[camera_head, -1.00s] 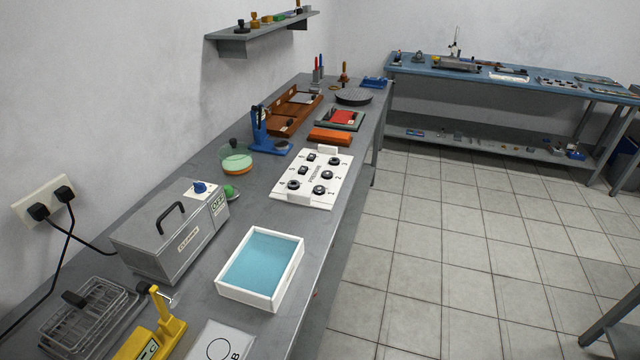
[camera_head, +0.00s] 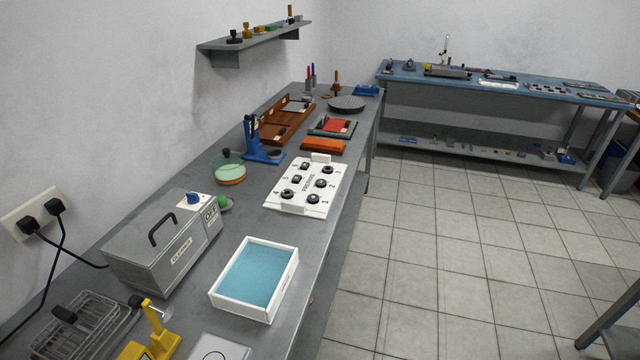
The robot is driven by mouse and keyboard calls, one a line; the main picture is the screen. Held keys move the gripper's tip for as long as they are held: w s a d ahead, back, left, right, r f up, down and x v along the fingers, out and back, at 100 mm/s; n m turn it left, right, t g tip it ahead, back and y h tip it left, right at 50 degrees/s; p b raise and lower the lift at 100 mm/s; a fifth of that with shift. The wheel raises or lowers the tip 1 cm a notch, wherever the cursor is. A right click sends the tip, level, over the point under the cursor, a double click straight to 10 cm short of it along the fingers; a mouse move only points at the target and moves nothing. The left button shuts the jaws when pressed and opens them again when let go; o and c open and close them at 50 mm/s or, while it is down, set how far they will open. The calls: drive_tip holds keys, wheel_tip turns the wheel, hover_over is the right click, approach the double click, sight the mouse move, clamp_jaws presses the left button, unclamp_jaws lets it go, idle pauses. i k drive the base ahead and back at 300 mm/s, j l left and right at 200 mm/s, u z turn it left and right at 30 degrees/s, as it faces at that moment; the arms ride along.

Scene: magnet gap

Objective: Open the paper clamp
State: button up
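No part is plainly recognisable as the paper clamp, and I cannot tell which bench item carries it. A yellow stand with a silver-tipped arm (camera_head: 152,330) is at the lower left, cut off by the frame edge. A blue upright lever device (camera_head: 256,141) stands farther along the bench. A dark green frame holding a red piece (camera_head: 335,126) lies beyond it. My gripper is not in view, so its state does not show.
The grey bench (camera_head: 304,258) runs along the left wall. On it are a metal cleaner box (camera_head: 163,243), a white tray with blue inside (camera_head: 254,279), a white control panel (camera_head: 302,187) and a wire basket (camera_head: 72,335). Tiled floor (camera_head: 440,240) to the right is clear.

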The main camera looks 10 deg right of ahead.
sight(325, 119)
drive_tip(key=i+l+z, duration=0.35)
drive_tip(key=i, duration=0.35)
drive_tip(key=i+l+z, duration=0.3)
drive_tip(key=i, duration=0.45)
drive_tip(key=i+l+z, duration=0.1)
drive_tip(key=i+z, duration=0.25)
drive_tip(key=i, duration=0.4)
drive_tip(key=i+l+u, duration=0.1)
drive_tip(key=i+u, duration=0.3)
drive_tip(key=i+l+u, duration=0.25)
drive_tip(key=i+u, duration=0.15)
drive_tip(key=i+l+u, duration=0.9)
drive_tip(key=l+u, duration=0.25)
drive_tip(key=i+l+u, duration=0.15)
drive_tip(key=u, duration=0.15)
drive_tip(key=l+u, duration=0.35)
drive_tip(key=l, duration=0.15)
drive_tip(key=i+j, duration=0.4)
